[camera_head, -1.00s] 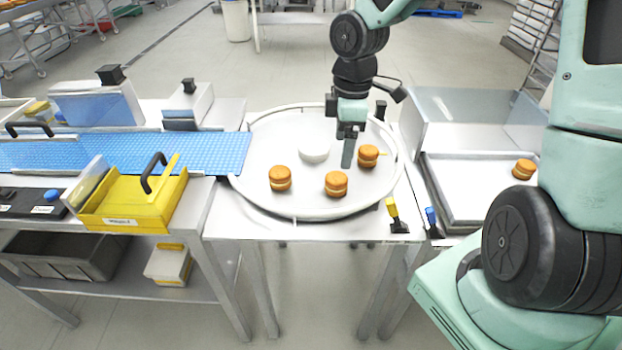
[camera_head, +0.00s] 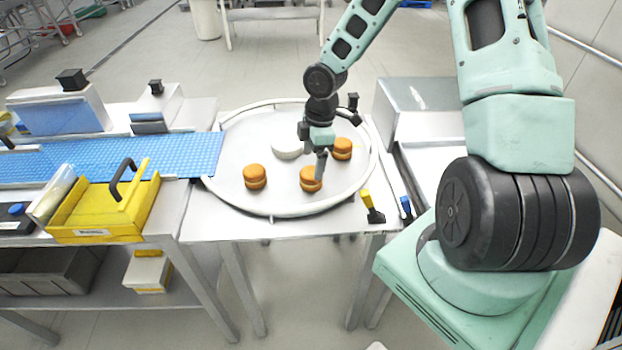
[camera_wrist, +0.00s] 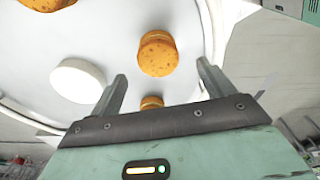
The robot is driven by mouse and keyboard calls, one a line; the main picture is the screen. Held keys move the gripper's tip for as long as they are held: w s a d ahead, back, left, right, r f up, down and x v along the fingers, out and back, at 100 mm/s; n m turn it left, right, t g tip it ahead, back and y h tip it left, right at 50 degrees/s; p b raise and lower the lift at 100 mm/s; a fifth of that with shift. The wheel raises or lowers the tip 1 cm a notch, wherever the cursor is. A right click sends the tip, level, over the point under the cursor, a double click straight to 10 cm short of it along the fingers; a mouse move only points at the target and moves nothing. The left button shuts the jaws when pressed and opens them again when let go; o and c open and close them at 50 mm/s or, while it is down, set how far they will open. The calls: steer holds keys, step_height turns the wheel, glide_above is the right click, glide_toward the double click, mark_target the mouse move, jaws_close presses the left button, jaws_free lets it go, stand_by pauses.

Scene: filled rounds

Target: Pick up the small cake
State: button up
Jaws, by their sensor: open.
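Several small orange-brown layered cakes stand on the round white turntable (camera_head: 235,195). In the head view they are a left cake (camera_head: 254,177), a front middle cake (camera_head: 308,180) and a right cake (camera_head: 342,146). My gripper (camera_head: 321,168) points down at the front middle cake and hides part of it; contact cannot be told. In the wrist view my gripper (camera_wrist: 157,82) is open, with nothing held. One cake (camera_wrist: 157,54) lies ahead of the gap between the fingers. Another (camera_wrist: 152,102) shows between them, partly hidden by the gripper body.
A white round disc (camera_head: 287,148) lies on the turntable behind the cakes. A blue conveyor (camera_head: 150,155) and a yellow bin (camera_head: 105,215) are at the left. The turntable's raised rim surrounds the cakes.

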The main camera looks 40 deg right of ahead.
mark_target(312, 171)
steer(key=shift+w+a+f+p, duration=0.1)
steer(key=shift+f+p, duration=0.05)
steer(key=shift+f, duration=1.45)
steer(key=shift+w+a+f+p, duration=0.1)
steer(key=shift+f+p, duration=0.05)
steer(key=shift+f, duration=1.4)
steer(key=c, duration=0.8)
